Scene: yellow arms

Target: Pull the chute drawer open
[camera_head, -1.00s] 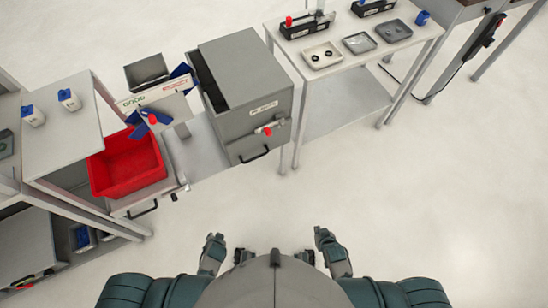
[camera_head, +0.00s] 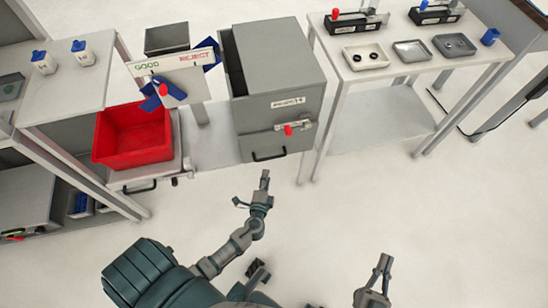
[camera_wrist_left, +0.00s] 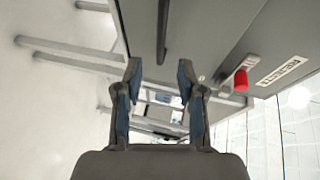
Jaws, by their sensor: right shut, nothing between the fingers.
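The grey chute cabinet (camera_head: 280,85) stands at the back centre, with a REJECT label, a red-knobbed latch (camera_head: 289,130) and a black handle (camera_head: 269,155) low on its front. The front looks flush. In the left wrist view the handle (camera_wrist_left: 163,30) lies beyond the fingertips, with the red knob (camera_wrist_left: 241,80) to the right. My left gripper (camera_head: 256,190) is open and empty, in front of and apart from the handle; it also shows in the left wrist view (camera_wrist_left: 160,70). My right gripper (camera_head: 384,266) is shut and empty, low at the right.
A red bin (camera_head: 104,150) sits left of the cabinet, above another black handle (camera_head: 140,188). A GOOD/REJECT sign (camera_head: 176,62) with a blue flap stands behind it. A table (camera_head: 350,92) with trays is at right. The floor in front is clear.

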